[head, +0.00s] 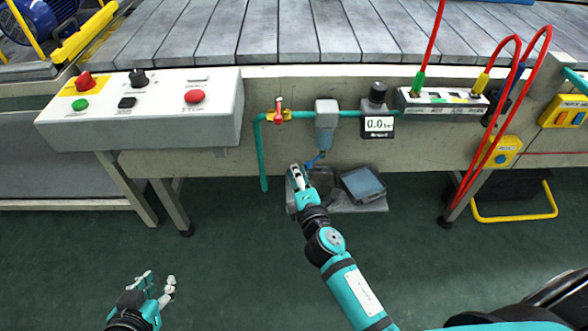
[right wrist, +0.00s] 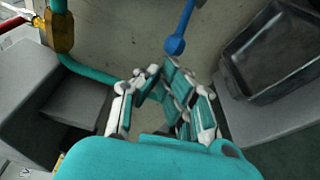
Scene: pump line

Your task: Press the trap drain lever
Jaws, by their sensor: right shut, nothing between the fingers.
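The trap drain lever is a small blue lever (head: 315,160) under the grey trap body (head: 326,115) on the pipe line. In the right wrist view the blue lever (right wrist: 176,44) has a rounded knob and points down, just beyond my fingertips. My right gripper (head: 295,170) is shut and empty, a little to the left of the lever in the head view. Its fingers (right wrist: 158,72) close together below the lever, with a visible gap to the knob. My left gripper (head: 158,280) is open and empty, low over the floor at the left.
A red-handled valve (head: 279,112) with green pipe (head: 263,160) is on the left. A gauge (head: 378,125) reads 0.0. A control box (head: 140,110) and red hoses (head: 480,150) flank the area.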

